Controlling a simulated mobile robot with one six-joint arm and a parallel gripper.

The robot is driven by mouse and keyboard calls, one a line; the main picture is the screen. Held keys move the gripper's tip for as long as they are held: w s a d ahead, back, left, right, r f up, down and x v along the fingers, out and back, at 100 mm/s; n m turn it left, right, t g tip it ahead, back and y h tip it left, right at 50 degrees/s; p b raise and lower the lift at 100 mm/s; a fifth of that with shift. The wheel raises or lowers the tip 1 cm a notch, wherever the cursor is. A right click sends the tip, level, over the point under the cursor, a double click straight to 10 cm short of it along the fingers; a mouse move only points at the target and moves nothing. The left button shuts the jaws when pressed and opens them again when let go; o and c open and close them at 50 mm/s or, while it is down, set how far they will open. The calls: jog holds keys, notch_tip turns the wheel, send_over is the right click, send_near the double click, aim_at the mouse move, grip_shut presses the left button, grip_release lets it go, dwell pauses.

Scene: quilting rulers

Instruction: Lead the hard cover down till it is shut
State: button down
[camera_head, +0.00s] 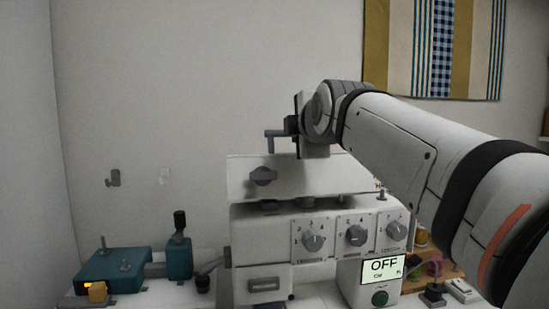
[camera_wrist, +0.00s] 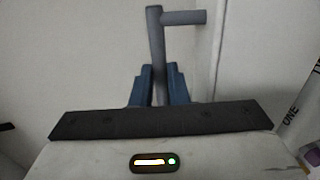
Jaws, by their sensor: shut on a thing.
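The white hard cover (camera_head: 320,178) is on top of the white sewing machine (camera_head: 275,240), with a dark grey knob (camera_head: 263,176) on its front. A narrow gap with dark parts shows between cover and machine body, so the cover looks raised. My gripper (camera_head: 291,126) is above the cover's top edge, shut on a grey L-shaped bar (camera_head: 270,140). The wrist view shows this bar (camera_wrist: 158,50) between the blue fingers, its short end turned right. The bar's downturned end is near the cover's top edge; I cannot tell if they touch.
The machine's front has several dials and a display (camera_head: 383,268) reading OFF. Teal devices (camera_head: 115,268) stand at the left. A hook (camera_head: 113,178) is on the wall. Small items stand at the right behind my arm. A striped quilt (camera_head: 435,45) hangs on the wall.

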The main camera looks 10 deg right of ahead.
aim_at(305, 181)
jog(key=s+f+t+b, duration=0.2)
jog(key=s+b, duration=0.1)
jog(key=b, duration=0.2)
jog(key=shift+f, duration=0.1)
jog(key=shift+s+d+f+b, duration=0.1)
jog(key=shift+s+f+b, duration=0.15)
jog(key=shift+s+b, duration=0.65)
jog(key=shift+w, duration=0.2)
jog(key=c, duration=1.7)
grip_release()
jog(key=shift+w, duration=0.15)
jog(key=o, duration=0.3)
notch_tip(305, 181, up, 10)
jog(key=p, duration=0.4)
jog(key=shift+p, duration=0.35)
